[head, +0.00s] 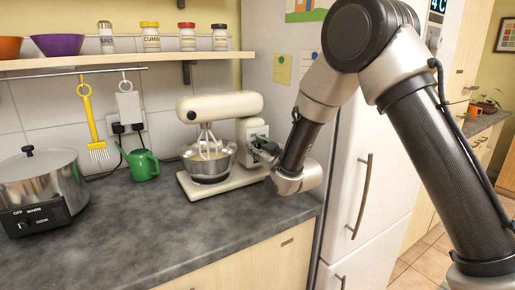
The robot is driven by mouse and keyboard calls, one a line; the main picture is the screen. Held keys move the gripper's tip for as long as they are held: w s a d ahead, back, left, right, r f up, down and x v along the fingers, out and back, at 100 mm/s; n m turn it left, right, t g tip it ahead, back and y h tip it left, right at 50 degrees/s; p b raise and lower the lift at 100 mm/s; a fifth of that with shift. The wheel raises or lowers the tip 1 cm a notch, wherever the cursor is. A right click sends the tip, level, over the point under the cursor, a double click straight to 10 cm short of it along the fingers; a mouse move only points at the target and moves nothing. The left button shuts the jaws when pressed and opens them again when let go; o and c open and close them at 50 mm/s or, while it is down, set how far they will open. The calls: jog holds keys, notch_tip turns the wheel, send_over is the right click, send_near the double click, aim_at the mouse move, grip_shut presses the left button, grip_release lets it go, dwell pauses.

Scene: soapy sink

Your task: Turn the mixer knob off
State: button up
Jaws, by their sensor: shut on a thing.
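The cream stand mixer (221,104) stands upright on the grey counter with its head lowered. Its whisk reaches into a steel bowl (225,156) on the mixer's base. My gripper (257,146) is at the right side of the mixer's column, with my arm coming in from the right. It is shut on the mixer knob, at the column's side. The knob is small and mostly hidden by the fingers, so I cannot read its setting.
A slow cooker (40,178) with its own dial stands at the far left. A green watering can (143,165) is left of the mixer. A shelf (120,64) with jars runs above. The white fridge (350,185) is close on the right. The front counter is clear.

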dwell(0.3)
jog(key=o, duration=1)
jog(key=shift+s, duration=0.1)
jog(key=v, duration=1.2)
